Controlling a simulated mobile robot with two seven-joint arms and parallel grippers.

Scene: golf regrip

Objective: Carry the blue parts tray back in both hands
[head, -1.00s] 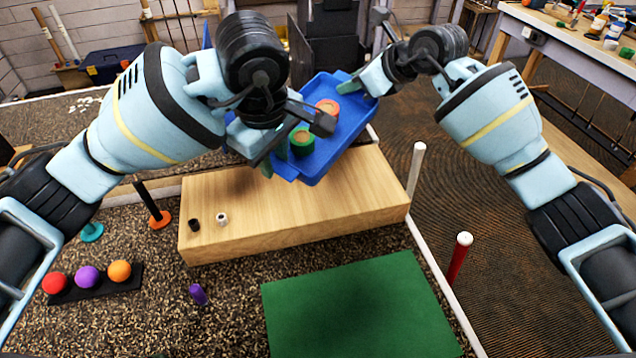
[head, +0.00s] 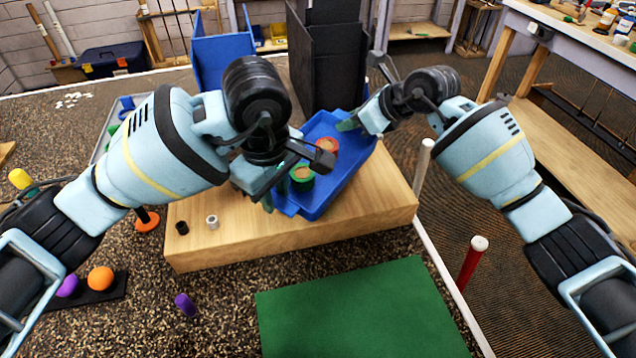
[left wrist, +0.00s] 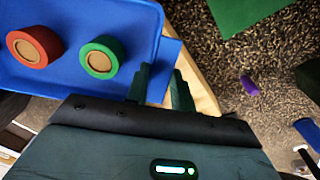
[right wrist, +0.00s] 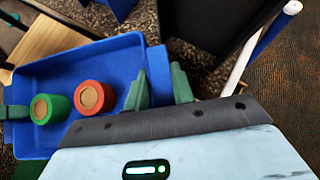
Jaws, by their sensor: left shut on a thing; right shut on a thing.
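The blue parts tray (head: 346,166) is held between both grippers over the wooden block (head: 230,240); I cannot tell if it touches the block. A green ring-shaped roll (head: 302,178) and a red one (head: 328,145) sit inside, both with tan centres. My left gripper (head: 268,198) is shut on the tab at the tray's near left end; the left wrist view shows the fingers (left wrist: 164,88) on either side of it. My right gripper (head: 350,123) is shut on the far right tab, also seen in the right wrist view (right wrist: 160,88).
A tall dark bin (head: 325,65) and a blue bin (head: 222,55) stand behind the tray. A black and a white small cylinder (head: 212,222) stand on the block's left. A white post (head: 423,165) and red post (head: 472,262) are at right. A green mat (head: 360,310) lies in front.

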